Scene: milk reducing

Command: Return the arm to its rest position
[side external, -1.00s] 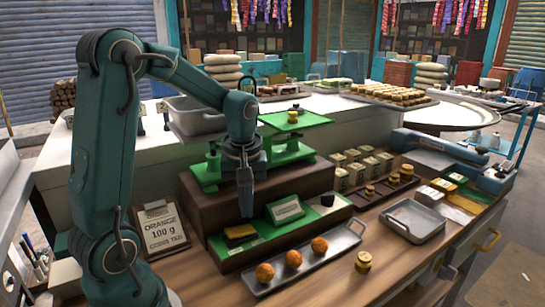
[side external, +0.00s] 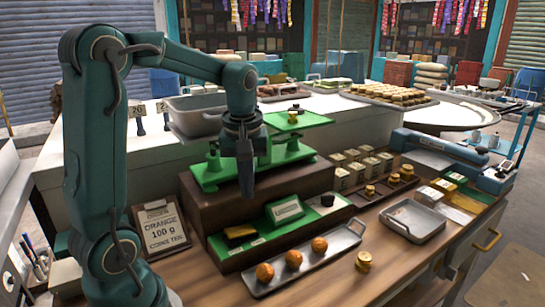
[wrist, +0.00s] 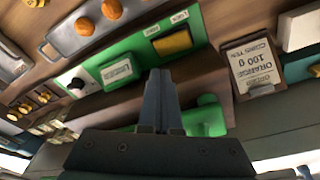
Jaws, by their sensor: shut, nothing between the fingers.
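My gripper (side external: 246,196) is shut and empty. It points down in front of the green balance scale (side external: 212,172), above the front of the brown wooden block that the scale stands on. In the wrist view my gripper (wrist: 161,72) shows its two fingers together, with nothing between them. The scale's right pan (side external: 297,120) is raised and holds a small dark and gold object. Part of the green scale body (wrist: 205,118) shows beside the fingers in the wrist view.
A metal tray with several orange balls (side external: 320,244) lies in front of the green holder (side external: 262,228). An order clipboard (side external: 160,228) stands at left. Space above the counter is open.

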